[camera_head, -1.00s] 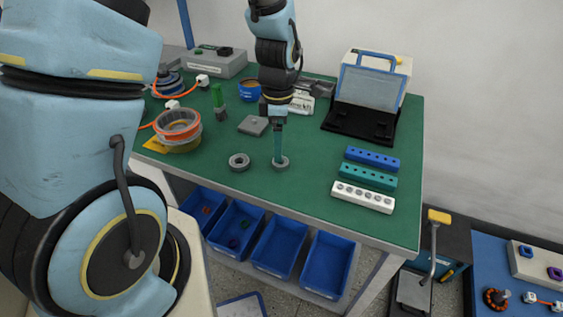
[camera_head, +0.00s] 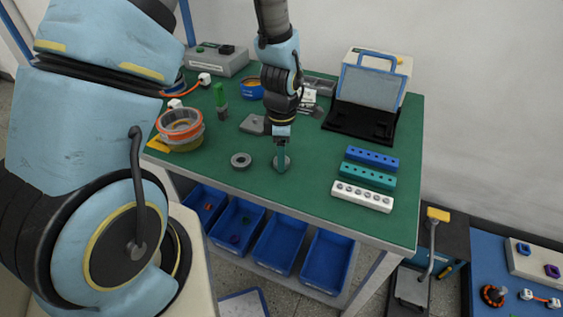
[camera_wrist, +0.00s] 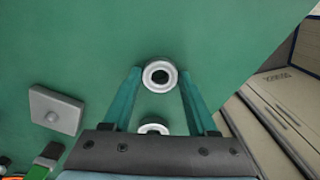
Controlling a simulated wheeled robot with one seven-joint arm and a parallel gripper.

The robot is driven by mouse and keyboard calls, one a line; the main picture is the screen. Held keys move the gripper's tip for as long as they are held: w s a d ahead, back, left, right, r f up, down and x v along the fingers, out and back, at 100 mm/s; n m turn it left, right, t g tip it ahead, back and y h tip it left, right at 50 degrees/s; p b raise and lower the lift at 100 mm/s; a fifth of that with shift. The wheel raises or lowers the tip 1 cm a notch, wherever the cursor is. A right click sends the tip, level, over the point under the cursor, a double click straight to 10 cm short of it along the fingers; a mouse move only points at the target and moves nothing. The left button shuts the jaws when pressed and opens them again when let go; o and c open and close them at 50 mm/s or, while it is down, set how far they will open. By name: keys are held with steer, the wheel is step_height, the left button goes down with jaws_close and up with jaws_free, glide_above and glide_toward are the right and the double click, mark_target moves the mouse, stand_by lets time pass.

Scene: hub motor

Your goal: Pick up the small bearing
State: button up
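A small grey ring-shaped bearing (camera_head: 288,161) lies on the green table, partly hidden behind my fingers in the head view. In the wrist view the bearing (camera_wrist: 148,76) shows between my two teal fingertips, with a gap on each side. My gripper (camera_head: 283,168) points down over it and is open, its fingers (camera_wrist: 162,72) spread apart. A second, slightly larger-looking grey ring (camera_head: 232,161) lies to the left on the table.
A grey plate with a knob (camera_head: 247,124) and a green-handled tool (camera_head: 219,98) lie behind to the left. Stacked orange-rimmed bowls (camera_head: 180,130) stand left. Blue, teal and white (camera_head: 362,196) hole blocks lie right. The table's front edge is close, with blue bins (camera_head: 273,245) below.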

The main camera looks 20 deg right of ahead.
jaws_close()
steer(key=shift+r, duration=0.1)
stand_by(0.5)
